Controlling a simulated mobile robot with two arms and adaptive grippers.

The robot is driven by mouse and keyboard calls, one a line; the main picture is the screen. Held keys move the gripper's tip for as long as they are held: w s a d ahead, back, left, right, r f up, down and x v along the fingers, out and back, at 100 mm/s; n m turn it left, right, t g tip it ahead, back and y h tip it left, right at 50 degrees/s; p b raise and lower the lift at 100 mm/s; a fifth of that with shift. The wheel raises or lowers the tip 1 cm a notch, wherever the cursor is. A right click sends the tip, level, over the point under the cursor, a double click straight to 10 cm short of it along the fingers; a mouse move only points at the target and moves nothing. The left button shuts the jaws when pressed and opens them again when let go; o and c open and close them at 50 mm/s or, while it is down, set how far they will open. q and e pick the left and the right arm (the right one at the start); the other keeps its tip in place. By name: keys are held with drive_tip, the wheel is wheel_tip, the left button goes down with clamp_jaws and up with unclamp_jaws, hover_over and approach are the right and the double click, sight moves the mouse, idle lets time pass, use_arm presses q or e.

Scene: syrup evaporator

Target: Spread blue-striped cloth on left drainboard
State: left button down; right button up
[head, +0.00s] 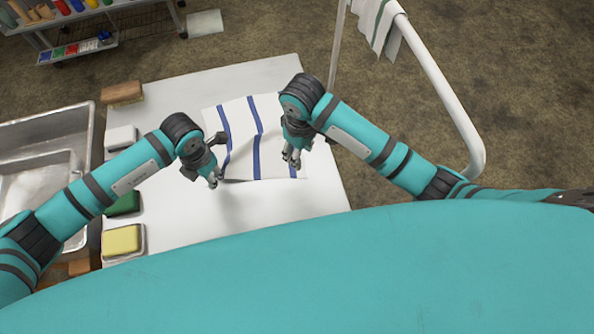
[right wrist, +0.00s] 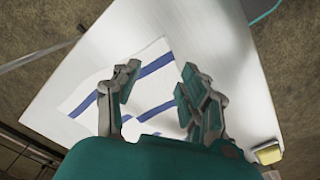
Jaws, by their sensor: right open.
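The white cloth with blue stripes (head: 240,125) lies spread mostly flat on the pale drainboard (head: 180,92), which is right of the sink in the head view. My left gripper (head: 202,178) is open above the cloth's near left corner, with its fingers apart. My right gripper (head: 291,160) is open over the cloth's right side and hides part of it. In the right wrist view the cloth (right wrist: 150,88) shows below and between the open, empty fingers (right wrist: 155,88). I cannot tell whether any fingertip touches the cloth.
A metal sink (head: 45,150) adjoins the board at left. Along that edge are a brown block (head: 122,93), a white item (head: 120,136), a green pad (head: 124,203) and a yellow sponge (head: 122,240). A green-striped cloth (head: 380,22) hangs on a white rail (head: 440,85) at right.

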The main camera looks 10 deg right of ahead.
sight(301, 173)
wheel_tip(301, 173, down, 9)
drive_tip(key=shift+f, duration=0.2)
idle(0.3)
drive_tip(key=shift+c, duration=0.3)
drive_tip(key=shift+d, duration=0.15)
clamp_jaws()
idle(0.3)
drive_tip(key=shift+r, duration=2.5)
